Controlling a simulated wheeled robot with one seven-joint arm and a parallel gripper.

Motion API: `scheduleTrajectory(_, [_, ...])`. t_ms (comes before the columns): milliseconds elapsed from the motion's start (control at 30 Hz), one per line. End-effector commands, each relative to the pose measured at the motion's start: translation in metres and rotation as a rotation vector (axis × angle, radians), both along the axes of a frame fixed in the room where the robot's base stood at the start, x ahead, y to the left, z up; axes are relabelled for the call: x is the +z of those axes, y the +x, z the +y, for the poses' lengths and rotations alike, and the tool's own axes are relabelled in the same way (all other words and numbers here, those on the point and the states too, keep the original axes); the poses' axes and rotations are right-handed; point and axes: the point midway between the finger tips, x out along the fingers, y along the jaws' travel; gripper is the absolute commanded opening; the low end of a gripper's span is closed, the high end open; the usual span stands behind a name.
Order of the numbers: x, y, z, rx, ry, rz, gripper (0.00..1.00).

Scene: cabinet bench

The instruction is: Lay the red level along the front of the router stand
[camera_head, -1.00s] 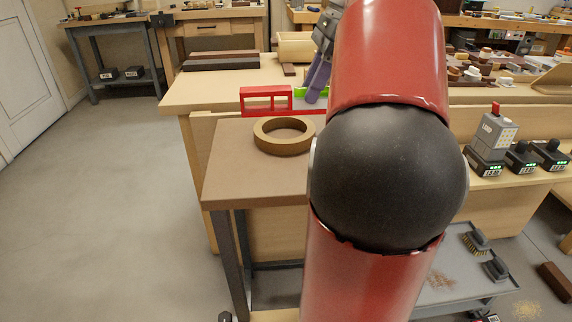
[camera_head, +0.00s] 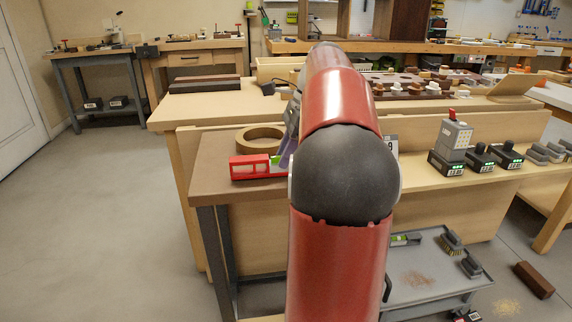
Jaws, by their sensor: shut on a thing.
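The red level (camera_head: 247,168) shows its red left end over the brown top of the router stand (camera_head: 212,180), in front of a tan ring. A bit of green shows on it beside my fingers. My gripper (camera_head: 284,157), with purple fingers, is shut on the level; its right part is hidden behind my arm. I cannot tell whether the level touches the stand top. The right side of the stand is also hidden by my arm.
The tan ring (camera_head: 259,138) lies on the stand behind the level. A bench (camera_head: 175,112) with dark boards stands behind. Black batteries (camera_head: 479,156) and a grey device (camera_head: 452,142) stand on a ledge at right. A grey cart (camera_head: 415,275) stands low at right.

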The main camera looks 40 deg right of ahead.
Motion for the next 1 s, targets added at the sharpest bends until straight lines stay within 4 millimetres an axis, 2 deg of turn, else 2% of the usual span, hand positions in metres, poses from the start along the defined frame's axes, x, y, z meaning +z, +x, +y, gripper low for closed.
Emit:
scheduleTrajectory(33, [-0.006, 0.0, 0.0, -0.001, -0.001, -0.002, 0.0])
scheduleTrajectory(400, [-0.006, 0.0, 0.0, -0.001, -0.001, -0.002, 0.0])
scheduleTrajectory(433, [-0.005, 0.0, 0.0, -0.001, -0.001, -0.002, 0.29])
scheduleTrajectory(567, [-0.005, 0.0, 0.0, -0.001, -0.001, -0.002, 0.46])
scheduleTrajectory(867, [-0.004, 0.0, 0.0, -0.001, -0.001, -0.002, 0.47])
scheduleTrajectory(1000, [0.008, -0.002, -0.004, -0.003, -0.003, -0.003, 0.47])
